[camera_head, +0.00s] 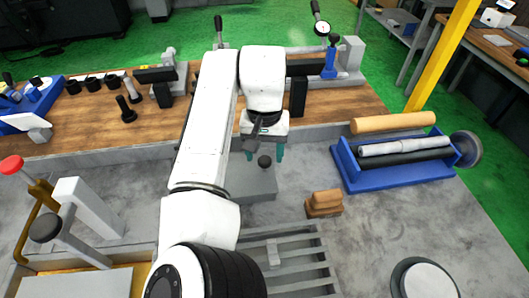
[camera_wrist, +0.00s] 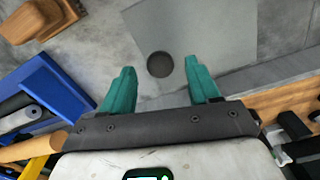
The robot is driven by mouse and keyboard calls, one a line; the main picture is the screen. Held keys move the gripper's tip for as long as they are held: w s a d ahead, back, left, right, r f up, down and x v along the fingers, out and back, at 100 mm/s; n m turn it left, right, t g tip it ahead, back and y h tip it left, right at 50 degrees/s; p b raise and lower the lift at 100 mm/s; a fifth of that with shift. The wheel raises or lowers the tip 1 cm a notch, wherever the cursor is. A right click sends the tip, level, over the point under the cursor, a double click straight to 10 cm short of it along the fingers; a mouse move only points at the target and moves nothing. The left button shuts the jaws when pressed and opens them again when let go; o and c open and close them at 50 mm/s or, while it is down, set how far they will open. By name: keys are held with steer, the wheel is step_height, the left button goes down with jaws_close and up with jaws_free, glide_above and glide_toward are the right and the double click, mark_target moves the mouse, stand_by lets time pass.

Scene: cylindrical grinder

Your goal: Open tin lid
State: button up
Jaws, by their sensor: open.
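A grey box-shaped tin (camera_head: 250,184) with a flat top stands on the grey floor area in the middle of the head view. A dark round knob (camera_head: 264,161) sits on its lid. In the wrist view the flat grey lid (camera_wrist: 215,30) and the knob (camera_wrist: 160,64) show from above. My gripper (camera_head: 264,154) points down over the tin with its teal fingers apart. In the wrist view the knob lies between the two fingertips, with a gap on each side. I cannot tell whether the fingertips reach down to the knob's height. Nothing is held.
Stacked tan wooden blocks (camera_head: 324,203) stand right of the tin. A blue cradle (camera_head: 352,170) with rollers lies farther right, with a tan cylinder (camera_head: 392,122) behind it. A wooden bench (camera_head: 345,102) with tools runs behind. A slotted grey rack (camera_head: 295,250) is in front.

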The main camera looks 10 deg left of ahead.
steer(key=shift+f, duration=0.95)
jaws_close()
